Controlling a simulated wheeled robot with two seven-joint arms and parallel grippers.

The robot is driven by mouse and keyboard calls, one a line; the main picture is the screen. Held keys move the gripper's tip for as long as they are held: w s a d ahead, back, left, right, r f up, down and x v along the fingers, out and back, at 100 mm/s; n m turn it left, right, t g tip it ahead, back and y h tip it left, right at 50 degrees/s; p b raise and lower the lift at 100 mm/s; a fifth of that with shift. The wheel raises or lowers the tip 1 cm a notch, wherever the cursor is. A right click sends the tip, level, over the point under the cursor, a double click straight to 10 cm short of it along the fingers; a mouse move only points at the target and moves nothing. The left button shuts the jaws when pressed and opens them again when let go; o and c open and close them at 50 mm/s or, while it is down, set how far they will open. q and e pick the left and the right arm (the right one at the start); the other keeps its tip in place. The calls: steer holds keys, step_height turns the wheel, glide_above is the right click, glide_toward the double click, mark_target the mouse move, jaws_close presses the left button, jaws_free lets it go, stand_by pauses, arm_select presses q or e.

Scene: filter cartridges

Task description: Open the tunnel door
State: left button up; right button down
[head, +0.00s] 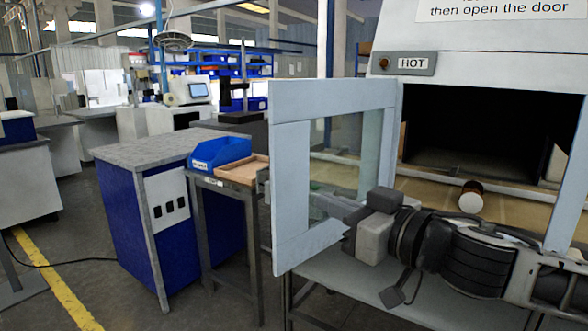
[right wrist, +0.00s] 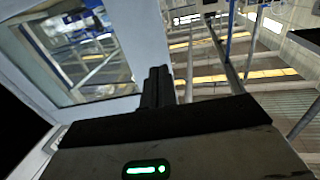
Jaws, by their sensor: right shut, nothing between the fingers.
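The tunnel door (head: 292,190), a pale frame around a glass pane, stands swung outward, well away from the tunnel's dark opening (head: 490,125). Its hinged side is by the opening's left edge and its free edge reaches toward me. My right gripper (head: 349,232) is shut and empty at the door's lower right, on the side facing the opening; I cannot tell whether it touches the frame. In the right wrist view the shut fingers (right wrist: 158,86) are beside the door frame (right wrist: 125,108). My left gripper is not in view.
A white cylinder with a brown end (head: 471,198) lies before the opening. A blue bin (head: 218,152) and wooden tray (head: 243,170) rest on a stand left of the door.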

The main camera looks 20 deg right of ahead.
mark_target(281, 183)
steer(key=p+x, duration=0.1)
steer(key=x, duration=0.7)
steer(key=shift+w+p, duration=0.3)
steer(key=shift+p, duration=0.1)
